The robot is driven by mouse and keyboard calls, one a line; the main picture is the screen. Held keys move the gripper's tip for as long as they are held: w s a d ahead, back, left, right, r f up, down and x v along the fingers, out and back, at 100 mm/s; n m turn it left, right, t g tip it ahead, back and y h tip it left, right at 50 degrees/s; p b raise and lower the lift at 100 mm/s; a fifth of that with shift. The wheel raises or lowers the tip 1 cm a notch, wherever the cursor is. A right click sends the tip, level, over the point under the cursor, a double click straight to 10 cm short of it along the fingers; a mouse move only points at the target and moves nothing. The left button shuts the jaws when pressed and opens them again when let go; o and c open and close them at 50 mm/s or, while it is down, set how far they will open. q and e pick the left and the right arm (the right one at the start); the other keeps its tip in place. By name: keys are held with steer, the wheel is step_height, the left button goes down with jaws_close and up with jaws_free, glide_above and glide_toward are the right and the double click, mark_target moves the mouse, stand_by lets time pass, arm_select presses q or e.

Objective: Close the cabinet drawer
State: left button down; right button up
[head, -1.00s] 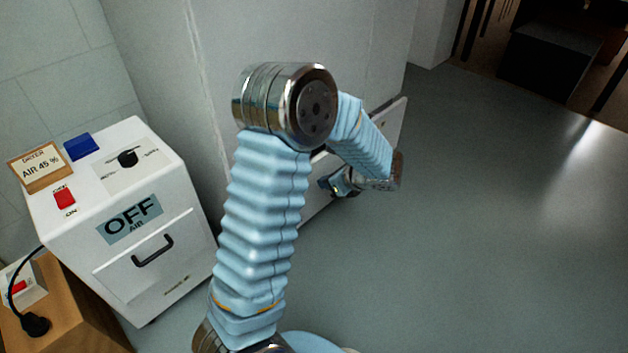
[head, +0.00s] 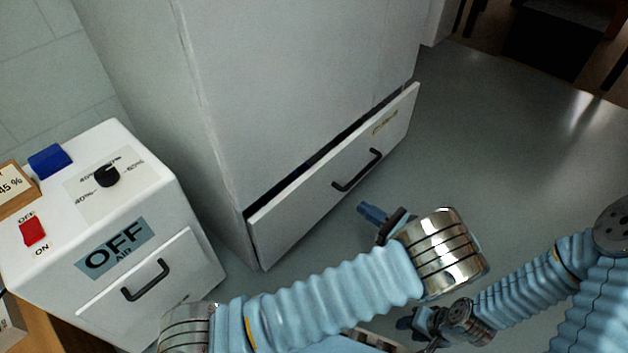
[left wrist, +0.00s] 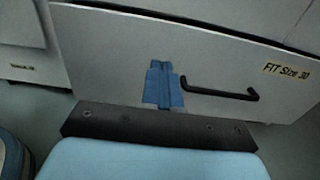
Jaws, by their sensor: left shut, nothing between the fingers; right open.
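The tall grey cabinet (head: 290,90) has its bottom drawer (head: 300,205) partly out, with a dark gap along the top edge. The drawer front has a black bar handle (head: 358,171) and a small label. My left gripper (head: 371,213) is in front of the drawer, low and near the handle. In the left wrist view its blue fingers (left wrist: 163,86) are shut and empty before the drawer front (left wrist: 110,60), left of the handle (left wrist: 222,92). I cannot tell whether they touch it. My right gripper (head: 408,322) is open at the lower right, away from the drawer.
A white box unit (head: 160,215) with an OFF sign, red switch and black knob stands left of the cabinet. A wooden piece (head: 50,330) is at the lower left. The grey floor (head: 510,130) right of the drawer is clear.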

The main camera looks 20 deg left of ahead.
mark_target(316, 177)
arm_select(q)
steer(key=b+x, duration=0.1)
steer(key=x, duration=1.2)
steer(key=shift+w+a+b, duration=0.1)
steer(key=shift+a+b, duration=0.2)
steer(key=shift+p+x, duration=0.35)
steer(key=shift+x, duration=2.05)
